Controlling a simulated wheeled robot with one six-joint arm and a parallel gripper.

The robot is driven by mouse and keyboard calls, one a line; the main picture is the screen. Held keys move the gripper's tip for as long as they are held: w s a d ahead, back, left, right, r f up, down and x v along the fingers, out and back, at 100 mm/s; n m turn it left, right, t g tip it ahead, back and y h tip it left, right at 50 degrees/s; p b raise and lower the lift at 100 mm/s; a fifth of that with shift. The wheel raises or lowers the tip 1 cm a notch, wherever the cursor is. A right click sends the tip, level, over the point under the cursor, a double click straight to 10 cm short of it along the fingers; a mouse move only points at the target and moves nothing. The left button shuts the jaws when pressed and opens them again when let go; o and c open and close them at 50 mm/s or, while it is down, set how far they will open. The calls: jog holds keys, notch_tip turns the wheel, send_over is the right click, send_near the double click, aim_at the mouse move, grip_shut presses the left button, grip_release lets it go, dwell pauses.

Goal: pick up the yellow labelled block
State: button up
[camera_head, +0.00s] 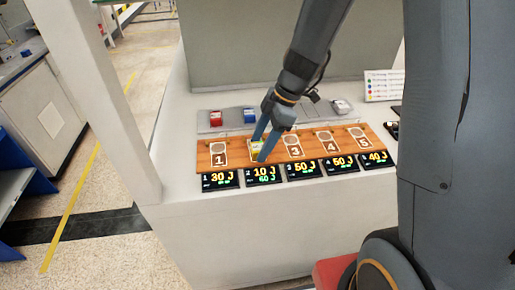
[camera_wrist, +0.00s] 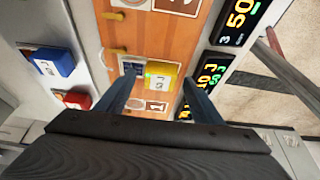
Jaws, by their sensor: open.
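The yellow labelled block (camera_head: 256,150) sits on the second place of the wooden board, partly hidden by my fingers. In the wrist view the yellow block (camera_wrist: 165,71) shows a pale label on its face. My gripper (camera_head: 260,147) is open and reaches down over the block. In the wrist view the two fingers of my gripper (camera_wrist: 159,79) stand one on each side of the block, apart. I cannot tell whether either finger touches it.
The wooden board (camera_head: 205,158) has numbered places, with lit displays (camera_head: 262,174) along its front. Behind it, a red block (camera_head: 215,118), a blue block (camera_head: 249,115) and a whitish block (camera_head: 341,106) sit on a grey strip. A white post (camera_head: 105,90) stands at left.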

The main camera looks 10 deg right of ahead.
jog(key=c, duration=1.3)
